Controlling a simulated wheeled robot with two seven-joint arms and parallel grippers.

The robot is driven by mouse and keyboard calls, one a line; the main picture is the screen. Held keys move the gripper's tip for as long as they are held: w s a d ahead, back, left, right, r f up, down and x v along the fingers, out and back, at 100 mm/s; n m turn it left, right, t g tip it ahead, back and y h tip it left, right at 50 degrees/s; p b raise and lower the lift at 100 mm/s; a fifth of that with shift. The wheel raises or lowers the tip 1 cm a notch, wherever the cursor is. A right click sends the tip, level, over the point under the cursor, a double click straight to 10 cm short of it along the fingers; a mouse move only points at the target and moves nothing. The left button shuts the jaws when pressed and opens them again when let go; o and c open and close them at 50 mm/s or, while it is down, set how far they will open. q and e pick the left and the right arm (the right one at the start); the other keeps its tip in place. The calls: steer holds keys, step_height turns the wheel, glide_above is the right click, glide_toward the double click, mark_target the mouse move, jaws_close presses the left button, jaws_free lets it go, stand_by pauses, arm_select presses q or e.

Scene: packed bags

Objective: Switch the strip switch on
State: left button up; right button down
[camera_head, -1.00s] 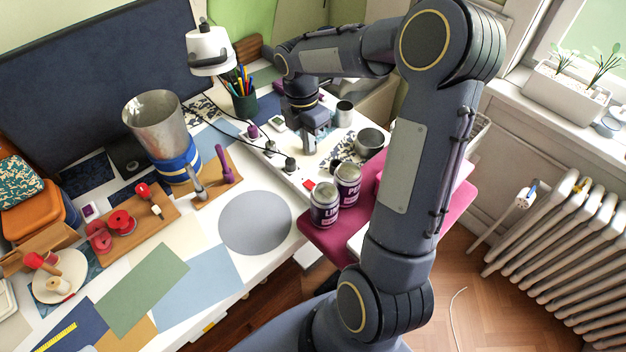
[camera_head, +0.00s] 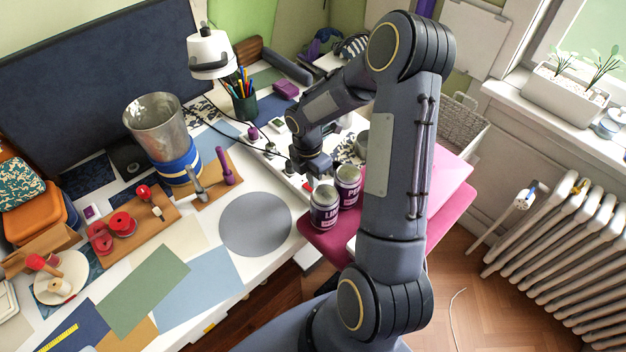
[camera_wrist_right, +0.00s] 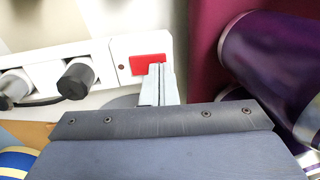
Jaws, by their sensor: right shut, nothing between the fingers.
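The strip switch is a red rocker (camera_wrist_right: 140,66) at the end of the white power strip (camera_wrist_right: 97,53) in the right wrist view. The strip carries dark plugs (camera_wrist_right: 77,82). My right gripper (camera_wrist_right: 157,70) is shut and empty, its fingertips overlapping the switch's lower right edge in that view; I cannot tell whether they touch it. In the head view my right gripper (camera_head: 309,180) is low over the near end of the strip and hides most of the switch. Whether the rocker is on or off is not clear. My left gripper is out of view.
Two purple-labelled cans (camera_head: 324,206) stand close beside the right gripper on a pink surface (camera_head: 448,215); a can (camera_wrist_right: 272,65) also shows in the wrist view. A lamp (camera_head: 210,52), a pen cup (camera_head: 244,105) and a metal bucket (camera_head: 157,125) stand farther left.

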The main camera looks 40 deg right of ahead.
steer(key=shift+f, duration=0.5)
steer(key=shift+s+f, duration=0.1)
steer(key=shift+s+f+b, duration=0.1)
steer(key=shift+f+b, duration=0.15)
steer(key=shift+b, duration=0.05)
steer(key=shift+r, duration=0.15)
